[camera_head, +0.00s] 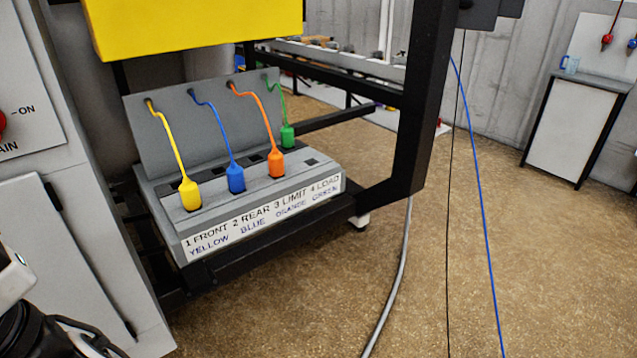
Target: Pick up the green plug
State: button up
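The green plug (287,137) hangs on a green cable at the right end of the grey connector panel (190,150). It is upright and sits farther back than the other plugs. I cannot tell whether it rests on the panel or is seated in something. A dark opening (310,162) shows in the panel's top near the "4 LOAD" and "GREEN" label. My gripper is not in view. White and black parts at the lower left edge look like my arm, well away from the green plug.
A yellow plug (190,195), a blue plug (236,178) and an orange plug (276,163) stand in a row on the panel. A black frame post (422,100) rises to its right. A yellow box (195,25) overhangs it. A grey cabinet (70,240) stands left. Thin cables hang right.

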aim_at(287, 133)
jog(key=i+l+z, duration=0.1)
jog(key=i+l, duration=0.15)
jog(key=i+l+z, duration=0.1)
jog(key=i, duration=0.4)
jog(key=i+l+z, duration=0.15)
jog(key=i+l, duration=0.15)
jog(key=i, duration=0.1)
